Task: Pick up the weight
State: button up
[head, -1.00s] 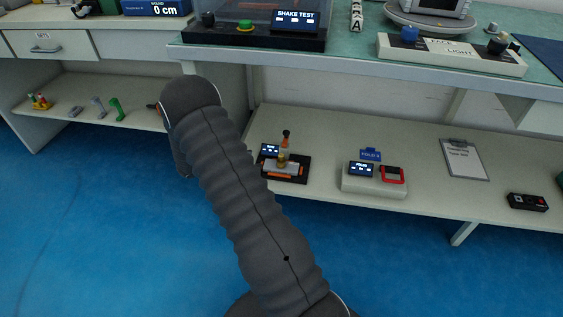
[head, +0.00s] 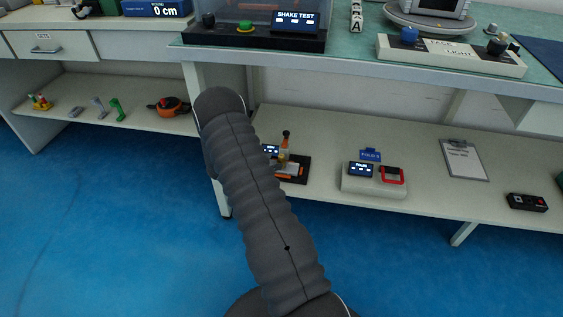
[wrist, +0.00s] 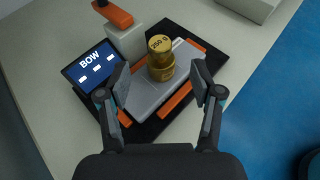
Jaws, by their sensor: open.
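The weight (wrist: 161,62) is a brass cylinder with a narrow neck, marked 250 g on top. It stands upright on a grey plate (wrist: 147,94) of a small black-based device. In the wrist view my gripper (wrist: 160,75) is open, with one finger to the left and one to the right of the weight, both apart from it. In the head view the weight (head: 283,160) shows small on the lower shelf, just right of my arm. My gripper is hidden behind my arm there.
The device has a screen reading BOW (wrist: 92,66) and a post with an orange arm (wrist: 114,14) behind the weight. A white box with a red-framed item (head: 392,175) stands to the right. The bench top (head: 350,58) overhangs the lower shelf (head: 330,205).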

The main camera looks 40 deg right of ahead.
aim_at(280, 160)
jog(key=x, duration=0.4)
jog(key=shift+d+f, duration=0.1)
jog(key=shift+d, duration=0.25)
grip_shut()
